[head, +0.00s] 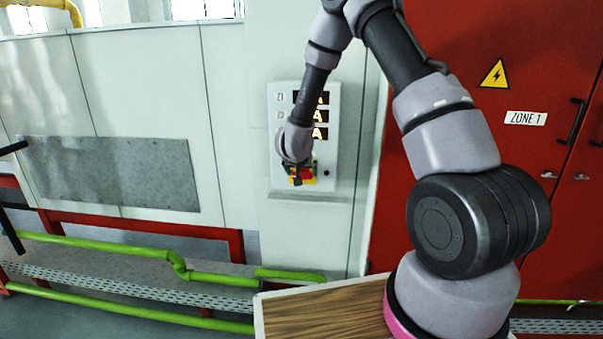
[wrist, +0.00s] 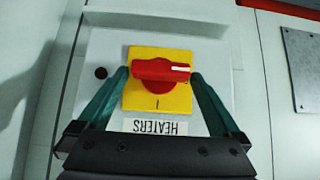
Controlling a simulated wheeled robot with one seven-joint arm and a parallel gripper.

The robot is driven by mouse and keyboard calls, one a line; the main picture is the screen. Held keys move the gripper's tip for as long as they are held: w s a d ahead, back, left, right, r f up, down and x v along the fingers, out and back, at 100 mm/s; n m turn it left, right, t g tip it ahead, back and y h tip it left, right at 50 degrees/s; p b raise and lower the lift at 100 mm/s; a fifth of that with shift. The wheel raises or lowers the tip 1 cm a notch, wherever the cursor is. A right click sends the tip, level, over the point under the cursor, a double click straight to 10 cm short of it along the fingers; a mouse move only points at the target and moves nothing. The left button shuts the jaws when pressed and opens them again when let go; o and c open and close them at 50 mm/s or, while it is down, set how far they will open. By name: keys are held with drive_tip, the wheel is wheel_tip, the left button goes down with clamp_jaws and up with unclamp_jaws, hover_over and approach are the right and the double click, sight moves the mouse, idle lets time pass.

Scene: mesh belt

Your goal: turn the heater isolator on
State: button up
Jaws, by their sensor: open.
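The heater isolator is a red rotary knob (wrist: 160,70) on a yellow square plate (wrist: 178,103), above an upside-down HEATERS label (wrist: 157,127) in the wrist view. Its grip bar lies crosswise, with the white mark at its right end, away from the "I" on the plate below. My gripper (wrist: 160,75) is open, with one green finger beside each end of the bar; contact cannot be told. In the head view the red knob (head: 307,174) is partly hidden by my gripper (head: 297,180), low on the white panel.
The white control panel (head: 333,97) carries lit displays (head: 320,116) above the isolator. A small dark round fitting (wrist: 100,72) is beside the plate in the wrist view. A red ZONE 1 cabinet (head: 540,190) stands right; green pipes (head: 215,279) run low along the wall.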

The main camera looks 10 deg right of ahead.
sight(308, 177)
drive_tip(key=c, duration=1.1)
drive_tip(key=shift+o, duration=0.2)
drive_tip(key=y, duration=0.1)
drive_tip(key=d+m+t+y, duration=0.1)
drive_tip(key=shift+s+f+m+y, duration=0.15)
drive_tip(key=shift+f+m+y, duration=0.05)
drive_tip(key=shift+m+y, duration=0.1)
drive_tip(key=m+y, duration=0.1)
drive_tip(key=t+y, duration=0.1)
drive_tip(key=m+y, duration=0.1)
drive_tip(key=y, duration=0.1)
drive_tip(key=shift+s+d+f+m+t, duration=0.1)
drive_tip(key=shift+d+f+m+t, duration=0.2)
drive_tip(key=shift+d+t, duration=0.1)
drive_tip(key=m+t+y, duration=0.2)
drive_tip(key=shift+d+f+m+t+y, duration=0.1)
drive_tip(key=shift+f+m+t+y, duration=0.5)
drive_tip(key=shift+m+t+y, duration=0.5)
drive_tip(key=shift+m+t, duration=0.15)
drive_tip(key=shift+m, duration=0.25)
